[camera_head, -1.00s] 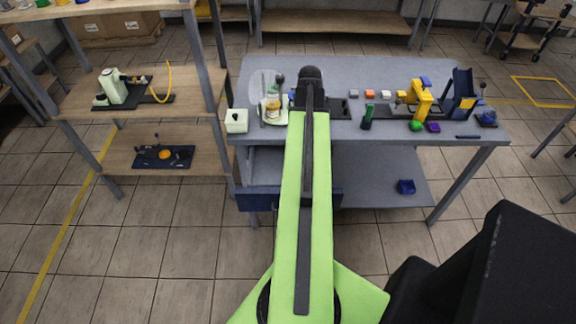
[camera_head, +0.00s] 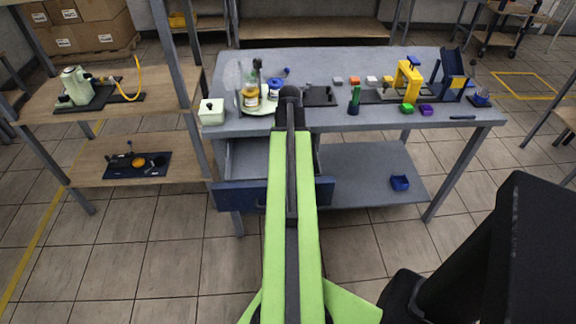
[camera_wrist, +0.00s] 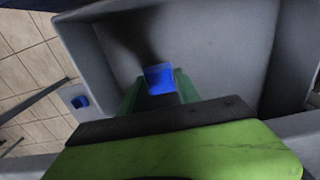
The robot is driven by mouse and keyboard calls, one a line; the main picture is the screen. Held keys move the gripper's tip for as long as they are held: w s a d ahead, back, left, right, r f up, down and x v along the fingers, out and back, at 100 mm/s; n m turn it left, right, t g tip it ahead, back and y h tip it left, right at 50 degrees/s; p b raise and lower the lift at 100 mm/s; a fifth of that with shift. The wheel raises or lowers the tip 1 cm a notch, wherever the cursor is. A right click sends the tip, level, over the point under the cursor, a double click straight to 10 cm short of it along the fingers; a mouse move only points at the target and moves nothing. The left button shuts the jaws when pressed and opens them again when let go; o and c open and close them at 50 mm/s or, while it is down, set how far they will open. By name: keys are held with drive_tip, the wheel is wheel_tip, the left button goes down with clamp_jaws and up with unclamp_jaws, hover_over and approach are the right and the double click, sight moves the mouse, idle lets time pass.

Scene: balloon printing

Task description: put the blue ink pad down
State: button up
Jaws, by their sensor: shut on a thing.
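The blue ink pad (camera_wrist: 158,79) is a small bright blue block held between the green fingers of my gripper (camera_wrist: 158,88) in the wrist view. My gripper is shut on it. Both are over the grey inside of an open drawer (camera_wrist: 205,45). I cannot tell whether the pad touches the drawer floor. In the head view the drawer's blue front (camera_head: 245,196) sticks out below the table, and my arm hides the gripper and the pad.
The grey table (camera_head: 350,60) holds a white box (camera_head: 211,111), bottles, a yellow device (camera_head: 408,80) and several small coloured blocks. A blue bin (camera_head: 400,183) sits on the lower shelf. A wooden shelf rack (camera_head: 120,100) stands at the left.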

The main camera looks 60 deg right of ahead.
drive_tip(key=shift+f+b, duration=1.55)
drive_tip(key=shift+f, duration=0.4)
drive_tip(key=o, duration=1.1)
drive_tip(key=shift+r, duration=0.1)
drive_tip(key=shift+r, duration=0.1)
wheel_tip(320, 180, up, 12)
drive_tip(key=p, duration=1.2)
drive_tip(key=shift+r+p, duration=0.15)
drive_tip(key=shift+p, duration=0.15)
